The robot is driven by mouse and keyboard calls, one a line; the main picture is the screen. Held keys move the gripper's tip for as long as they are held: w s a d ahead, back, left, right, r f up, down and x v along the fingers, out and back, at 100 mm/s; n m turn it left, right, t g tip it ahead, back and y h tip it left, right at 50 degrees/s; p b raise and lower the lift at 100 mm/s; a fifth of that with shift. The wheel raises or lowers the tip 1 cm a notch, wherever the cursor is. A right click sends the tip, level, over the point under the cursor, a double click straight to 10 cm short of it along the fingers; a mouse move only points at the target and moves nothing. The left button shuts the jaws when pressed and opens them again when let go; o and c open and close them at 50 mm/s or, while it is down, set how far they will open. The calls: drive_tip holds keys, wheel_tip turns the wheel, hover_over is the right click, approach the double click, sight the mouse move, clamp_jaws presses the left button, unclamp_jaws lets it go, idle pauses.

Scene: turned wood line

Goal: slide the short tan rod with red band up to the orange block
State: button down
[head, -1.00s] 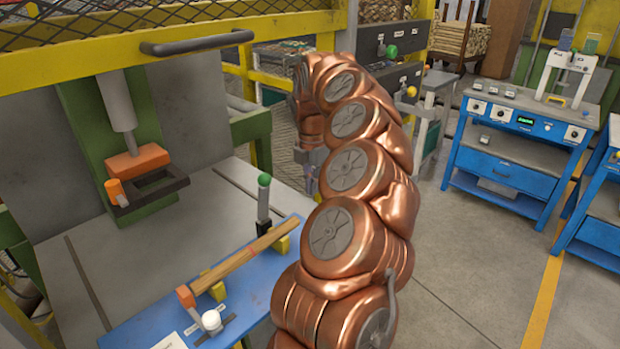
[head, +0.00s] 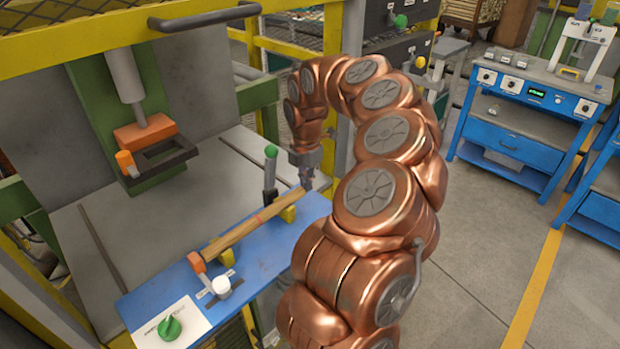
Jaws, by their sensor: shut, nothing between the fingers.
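The tan rod with a red band (head: 245,230) lies slanting across yellow supports above the blue board. The orange block (head: 196,262) stands at its lower left end; whether the two touch or a small gap is between them, I cannot tell. My gripper (head: 308,184) points down at the rod's upper right end, shut and empty. Its tips look close to that end, but contact is not clear.
A green-topped clamp lever (head: 270,165) stands upright behind the rod. A white knob (head: 221,285) is beside the orange block, and a green knob (head: 169,327) sits at the front. A press with another orange part (head: 145,132) stands behind left.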

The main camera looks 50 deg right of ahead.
idle(0.3)
drive_tip(key=shift+a+f+b, duration=0.1)
drive_tip(key=shift+a+b, duration=0.35)
drive_tip(key=shift+b, duration=0.1)
drive_tip(key=shift+a, duration=0.4)
drive_tip(key=shift+d, duration=0.15)
drive_tip(key=d, duration=0.1)
drive_tip(key=d+p, duration=0.1)
drive_tip(key=d, duration=0.1)
drive_tip(key=d+p, duration=0.1)
drive_tip(key=shift+d+r, duration=0.15)
drive_tip(key=shift+r, duration=0.1)
drive_tip(key=shift+d+r+b, duration=0.15)
drive_tip(key=shift+r+b, duration=0.2)
drive_tip(key=shift+b, duration=0.05)
wheel_tip(320, 180, up, 9)
drive_tip(key=b, duration=0.1)
drive_tip(key=shift+b, duration=0.4)
drive_tip(key=shift+s, duration=0.1)
